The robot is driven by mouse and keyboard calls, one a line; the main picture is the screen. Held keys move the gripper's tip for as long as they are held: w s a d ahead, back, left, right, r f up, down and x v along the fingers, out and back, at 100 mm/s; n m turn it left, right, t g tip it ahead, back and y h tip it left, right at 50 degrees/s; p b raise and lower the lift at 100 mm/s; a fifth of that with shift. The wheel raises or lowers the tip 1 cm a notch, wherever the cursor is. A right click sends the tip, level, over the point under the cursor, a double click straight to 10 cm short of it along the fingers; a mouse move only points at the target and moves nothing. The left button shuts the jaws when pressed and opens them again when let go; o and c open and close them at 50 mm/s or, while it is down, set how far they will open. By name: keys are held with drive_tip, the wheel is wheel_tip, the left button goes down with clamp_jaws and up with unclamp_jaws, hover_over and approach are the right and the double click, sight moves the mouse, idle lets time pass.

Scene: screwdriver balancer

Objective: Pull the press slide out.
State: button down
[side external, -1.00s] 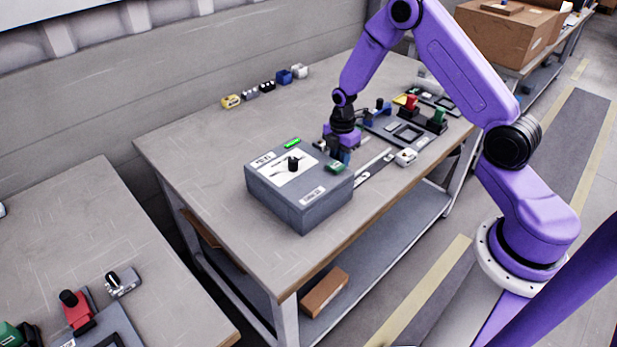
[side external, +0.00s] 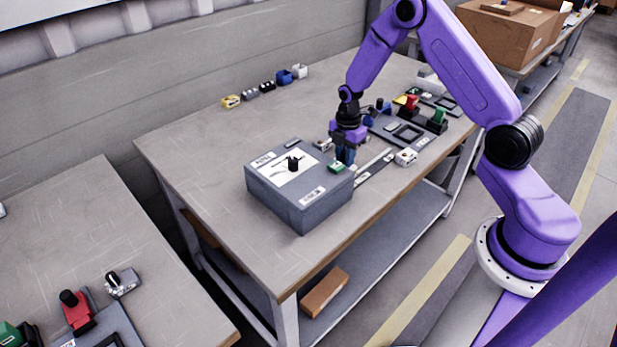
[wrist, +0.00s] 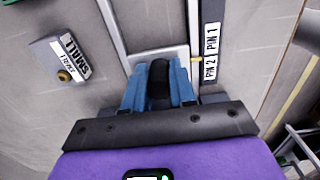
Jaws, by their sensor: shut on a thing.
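The press slide shows in the wrist view as a pale plate (wrist: 170,52) with an upright black knob (wrist: 160,78), between light rails. My gripper (wrist: 159,92) has its two blue fingers on either side of this knob and is shut on it. In the side view my gripper (side external: 345,158) points down at the table, just behind the right end of the grey box (side external: 325,206). The slide itself is mostly hidden there by the fingers and box. A strip with labels ending in 1 and 2 (wrist: 210,45) runs along the rail's right side.
A small block (wrist: 62,58) with a brass button lies left of the rails. A white block (side external: 405,157) and a dark fixture plate (side external: 405,133) lie to the right.

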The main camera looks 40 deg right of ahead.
drive_tip(key=shift+d, duration=6.95)
drive_tip(key=c, duration=0.8)
unclamp_jaws()
drive_tip(key=shift+c, duration=0.2)
drive_tip(key=shift+r, duration=0.1)
wheel_tip(320, 180, up, 7)
